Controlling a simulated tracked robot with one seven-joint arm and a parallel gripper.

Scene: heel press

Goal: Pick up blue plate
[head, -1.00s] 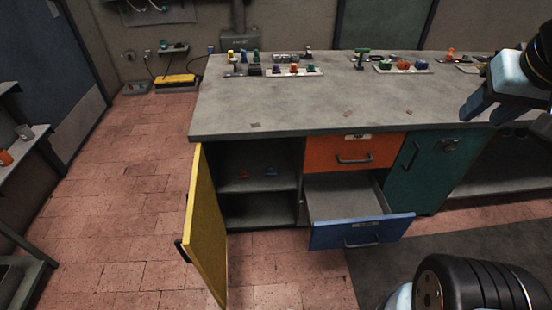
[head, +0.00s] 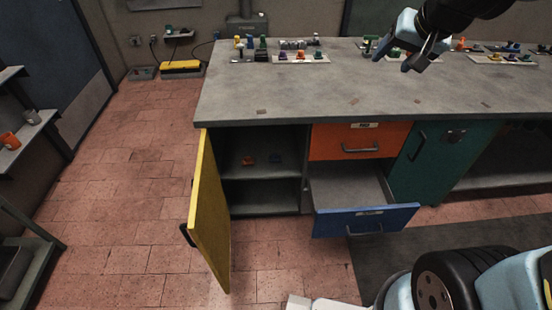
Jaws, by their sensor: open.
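I cannot make out a blue plate for certain. My gripper (head: 392,63) is open and empty above the far part of the grey countertop (head: 300,95). It is apart from these items and hides part of the row of objects behind it.
A yellow door (head: 209,215) stands open at the left of the cabinet. The blue drawer (head: 366,220) is pulled out below the shut orange drawer (head: 358,142). A green door (head: 440,160) is shut. The front of the countertop is mostly clear.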

